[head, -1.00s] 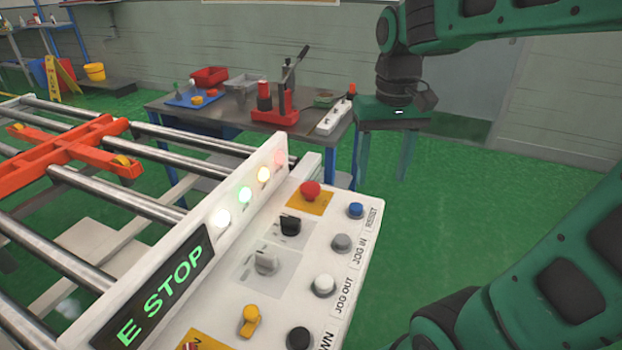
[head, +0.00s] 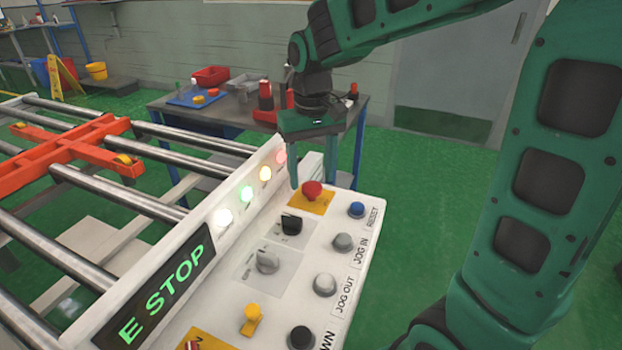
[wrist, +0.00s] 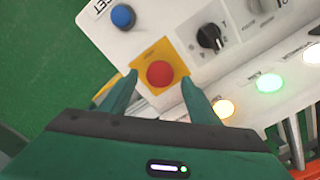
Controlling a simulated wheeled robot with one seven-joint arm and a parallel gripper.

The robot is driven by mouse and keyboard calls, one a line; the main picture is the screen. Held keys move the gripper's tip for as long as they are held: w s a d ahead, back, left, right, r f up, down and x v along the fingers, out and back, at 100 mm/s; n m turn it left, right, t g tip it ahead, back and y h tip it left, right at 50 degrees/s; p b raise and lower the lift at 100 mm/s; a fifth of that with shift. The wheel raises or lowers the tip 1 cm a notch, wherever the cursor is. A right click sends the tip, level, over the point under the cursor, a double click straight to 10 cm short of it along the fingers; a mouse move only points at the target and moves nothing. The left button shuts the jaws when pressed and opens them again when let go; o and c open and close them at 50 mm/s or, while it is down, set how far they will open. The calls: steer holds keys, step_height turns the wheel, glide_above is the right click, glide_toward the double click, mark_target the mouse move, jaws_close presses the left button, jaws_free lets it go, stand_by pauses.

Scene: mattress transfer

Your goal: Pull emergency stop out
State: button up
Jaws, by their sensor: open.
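The emergency stop is a red mushroom button (head: 312,190) on a yellow square plate (head: 322,206) at the far end of the white control panel (head: 300,257). In the wrist view the red button (wrist: 160,74) lies between and just ahead of my fingertips. My gripper (head: 312,180) is open and points down over that end of the panel. Its fingers (wrist: 158,84) stand one on each side of the button, with gaps showing. I cannot tell how far the fingertips are above the plate. The panel's display (head: 158,293) reads "E STOP" in green.
A blue reset button (head: 356,209), a black knob (head: 291,223) and a grey jog-in button (head: 343,242) sit close by. A raised ledge with lit lamps (head: 247,194) runs along the left. A grey table with tools (head: 180,112) stands behind. Green floor is open to the right.

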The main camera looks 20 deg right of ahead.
steer(key=shift+f, duration=1.05)
jaws_close()
steer(key=shift+r, duration=0.95)
jaws_free()
